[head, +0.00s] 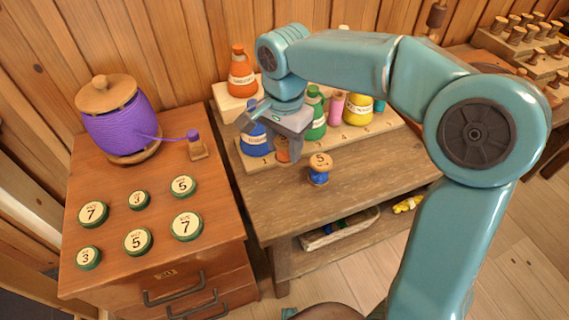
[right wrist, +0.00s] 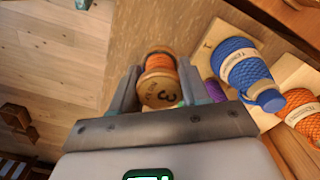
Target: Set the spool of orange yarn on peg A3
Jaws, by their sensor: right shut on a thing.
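The spool of orange yarn (right wrist: 160,76) is between the two fingers of my right gripper (right wrist: 160,90) in the right wrist view, its wooden end marked 3 facing the camera. In the head view my right gripper (head: 280,138) is shut on it, and only a little of the spool (head: 282,152) shows below the jaws, in front of the stepped board. I cannot pick out a peg marked A3. A wooden rack (head: 520,48) with several pegs or spools stands at the far right, its markings too small to read. My left gripper is not in view.
A small blue spool (head: 319,176) marked 5 stands on the workbench. Behind it a stepped board (head: 262,162) carries cones of yarn. On the left cabinet are a large purple spool (head: 120,122) and several numbered discs (head: 138,241). The bench's front is mostly clear.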

